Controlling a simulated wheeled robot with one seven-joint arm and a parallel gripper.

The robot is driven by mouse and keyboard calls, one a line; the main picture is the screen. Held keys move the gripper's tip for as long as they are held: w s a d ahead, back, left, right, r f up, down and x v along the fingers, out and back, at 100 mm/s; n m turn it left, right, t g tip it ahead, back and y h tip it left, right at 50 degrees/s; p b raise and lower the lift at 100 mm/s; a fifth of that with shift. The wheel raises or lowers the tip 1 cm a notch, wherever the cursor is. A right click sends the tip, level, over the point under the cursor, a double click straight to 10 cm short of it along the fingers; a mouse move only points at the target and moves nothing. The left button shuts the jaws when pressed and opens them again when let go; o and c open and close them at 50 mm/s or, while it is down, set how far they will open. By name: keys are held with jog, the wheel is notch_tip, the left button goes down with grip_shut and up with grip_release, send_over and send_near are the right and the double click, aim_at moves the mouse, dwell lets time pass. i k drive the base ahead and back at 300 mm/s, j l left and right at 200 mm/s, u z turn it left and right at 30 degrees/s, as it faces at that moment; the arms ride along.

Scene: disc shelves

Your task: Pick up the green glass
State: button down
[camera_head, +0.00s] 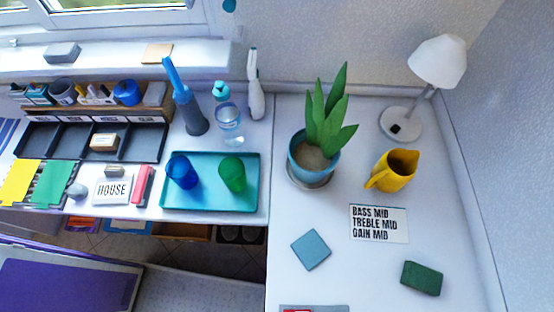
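The green glass (232,175) is a translucent tumbler. It stands on the right part of a teal tray (211,201) on the white desk. A blue glass (182,172) stands on the same tray, to its left, with a gap between them. My gripper does not show in the head view, so its place relative to the green glass cannot be seen.
A clear bottle (229,125) and a blue-grey upright object (191,108) stand behind the tray. A potted plant (315,160), yellow jug (394,171) and white lamp (437,62) stand to the right. A HOUSE sign (112,189) and red block (142,184) lie left of the tray.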

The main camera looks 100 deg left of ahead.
aim_at(231, 171)
jog(key=k+l+u, duration=0.15)
jog(key=k+u, duration=0.15)
jog(key=k, duration=0.15)
jog(key=k+l+u, duration=0.1)
jog(key=k+u, duration=0.15)
jog(key=k, duration=0.15)
jog(key=u, duration=1.15)
jog(key=i+l+u, duration=0.1)
jog(key=u, duration=0.35)
jog(key=l+u, duration=0.3)
jog(key=u, duration=0.15)
jog(key=l+u, duration=0.2)
jog(key=u, duration=0.25)
